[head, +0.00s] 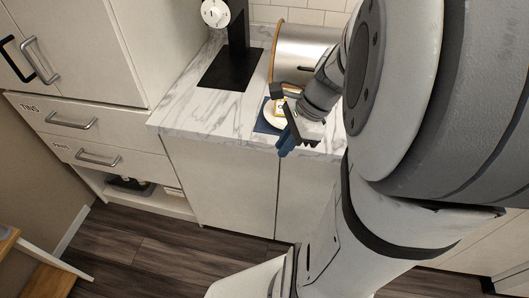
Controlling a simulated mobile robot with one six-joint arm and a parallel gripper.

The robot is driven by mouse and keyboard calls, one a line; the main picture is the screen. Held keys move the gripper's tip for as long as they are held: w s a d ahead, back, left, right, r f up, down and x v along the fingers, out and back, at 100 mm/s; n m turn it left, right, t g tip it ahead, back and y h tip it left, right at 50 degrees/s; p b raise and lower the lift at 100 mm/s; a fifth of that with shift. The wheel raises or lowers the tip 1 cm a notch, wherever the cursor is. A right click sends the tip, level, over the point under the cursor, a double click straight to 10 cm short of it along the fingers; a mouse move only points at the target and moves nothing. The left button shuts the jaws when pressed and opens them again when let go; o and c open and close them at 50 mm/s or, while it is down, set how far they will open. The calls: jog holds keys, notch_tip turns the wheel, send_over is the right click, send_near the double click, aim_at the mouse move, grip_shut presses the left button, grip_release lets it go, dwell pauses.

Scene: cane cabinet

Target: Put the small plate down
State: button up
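A small white plate (269,117) shows in the head view at the counter's front part, partly hidden behind my gripper. A dark blue flat piece (262,127) shows under or beside it. A small white and orange thing (279,106) shows at the plate; whether it rests on the plate I cannot tell. My gripper (287,146) is just right of and in front of the plate, with its blue fingertips near the counter's front edge. It is too small and too much seen from the side to tell whether its fingers are open or touch the plate.
The marble counter (190,107) is clear at the left. A black stand (233,68) is behind it, and a metal bread bin (305,52) stands behind my gripper. A tall cabinet (100,40) with drawers (75,122) borders the counter on the left.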

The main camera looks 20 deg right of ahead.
jog(key=s+a+r+n+h, duration=0.1)
jog(key=s+a+n+h, duration=0.1)
jog(key=n, duration=0.8)
jog(key=s+a+r+n+t+h, duration=0.1)
jog(key=a+n, duration=0.3)
jog(key=n, duration=0.5)
jog(key=shift+s+a+r+n+h, duration=0.3)
jog(key=shift+s+r+n+h, duration=0.15)
jog(key=shift+h, duration=0.35)
